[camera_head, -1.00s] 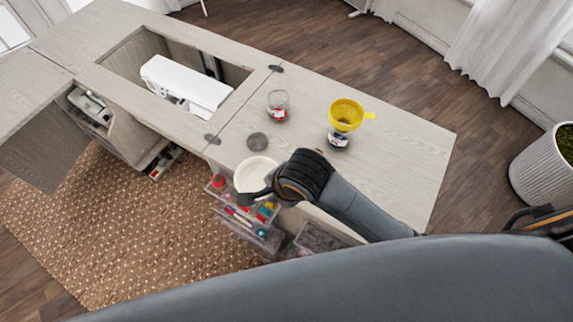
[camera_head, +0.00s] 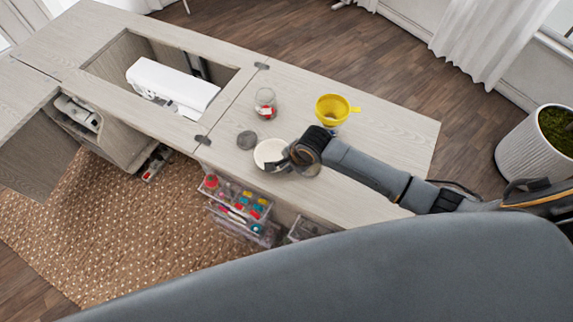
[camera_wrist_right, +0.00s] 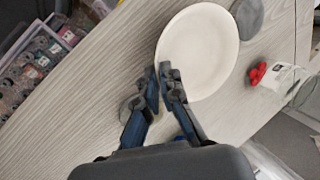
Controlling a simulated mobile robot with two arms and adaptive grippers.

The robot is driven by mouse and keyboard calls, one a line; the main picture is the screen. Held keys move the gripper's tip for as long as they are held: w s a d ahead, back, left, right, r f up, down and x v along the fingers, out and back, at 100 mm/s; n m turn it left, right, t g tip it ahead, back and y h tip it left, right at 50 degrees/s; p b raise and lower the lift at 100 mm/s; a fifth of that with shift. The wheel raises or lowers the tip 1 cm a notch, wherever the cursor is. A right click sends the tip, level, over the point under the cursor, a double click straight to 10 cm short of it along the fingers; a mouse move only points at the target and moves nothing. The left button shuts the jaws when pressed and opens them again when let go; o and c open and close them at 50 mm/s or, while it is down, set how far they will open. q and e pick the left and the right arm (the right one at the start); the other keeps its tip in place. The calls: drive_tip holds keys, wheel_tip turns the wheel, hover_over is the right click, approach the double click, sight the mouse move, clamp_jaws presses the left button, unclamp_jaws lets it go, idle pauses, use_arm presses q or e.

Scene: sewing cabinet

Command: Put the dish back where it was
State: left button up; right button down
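The dish (camera_head: 268,153) is a shallow, round, off-white plate at the front left part of the right-hand tabletop (camera_head: 385,140). It also shows in the wrist view (camera_wrist_right: 198,50), empty and face up. My right gripper (camera_head: 287,158) is at the dish's near right edge. In the wrist view its fingers (camera_wrist_right: 162,72) are close together at the rim, pinching it. The dish is over the wood; I cannot tell whether it touches it. My left gripper is not in view.
A grey round object (camera_head: 246,140) lies just beyond the dish. A glass jar with red items (camera_head: 265,103) and a yellow funnel (camera_head: 336,108) stand farther back. An open clear drawer of sewing supplies (camera_head: 235,200) juts out below the table's front edge. A white sewing machine (camera_head: 170,85) sits left.

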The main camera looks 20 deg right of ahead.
drive_tip(key=shift+f, duration=0.6)
drive_tip(key=c, duration=1.5)
unclamp_jaws()
drive_tip(key=shift+f, duration=0.1)
drive_tip(key=v, duration=1.2)
